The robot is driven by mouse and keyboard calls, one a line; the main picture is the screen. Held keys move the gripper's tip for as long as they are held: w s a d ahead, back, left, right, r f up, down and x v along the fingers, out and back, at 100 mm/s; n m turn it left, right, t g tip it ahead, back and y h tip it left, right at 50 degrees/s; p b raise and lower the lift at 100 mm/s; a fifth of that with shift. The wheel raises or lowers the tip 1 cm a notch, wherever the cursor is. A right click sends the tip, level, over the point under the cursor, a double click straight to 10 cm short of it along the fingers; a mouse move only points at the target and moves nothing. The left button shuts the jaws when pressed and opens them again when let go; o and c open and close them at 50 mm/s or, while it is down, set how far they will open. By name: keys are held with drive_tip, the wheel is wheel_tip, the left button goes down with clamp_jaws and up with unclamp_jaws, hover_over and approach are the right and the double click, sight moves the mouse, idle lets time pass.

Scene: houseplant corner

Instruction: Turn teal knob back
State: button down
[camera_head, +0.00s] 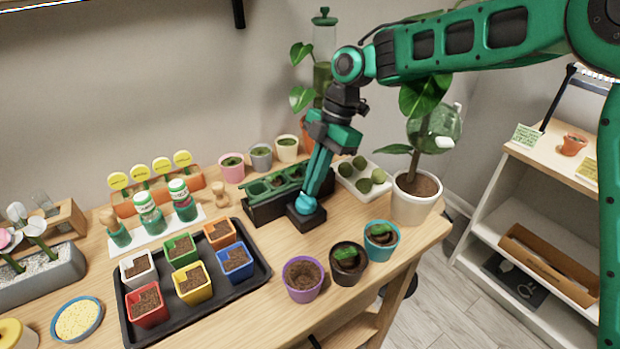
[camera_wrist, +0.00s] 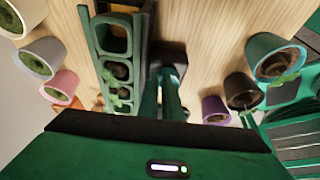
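The teal knob (camera_head: 306,204) sits on a small black box-shaped base (camera_head: 306,220) on the wooden table, beside the long black planter. My gripper (camera_head: 312,194) points down at the knob from above, with its long green fingers on either side of it. The fingers are close together and look shut on the knob. In the wrist view the fingers of my gripper (camera_wrist: 166,75) reach to the black base (camera_wrist: 170,54). There they hide most of the knob, and its turn angle cannot be read.
The long planter (camera_head: 268,206) stands close on the left. A purple pot (camera_head: 302,292), a black pot (camera_head: 348,277) and a teal pot (camera_head: 381,253) stand in front. A black tray (camera_head: 130,322) holds several coloured pots. A white-potted plant (camera_head: 411,208) stands right.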

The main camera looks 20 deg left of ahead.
drive_tip(key=s+a+r, duration=0.5)
drive_tip(key=s+r, duration=0.5)
drive_tip(key=r, duration=0.1)
drive_tip(key=shift+a, duration=0.2)
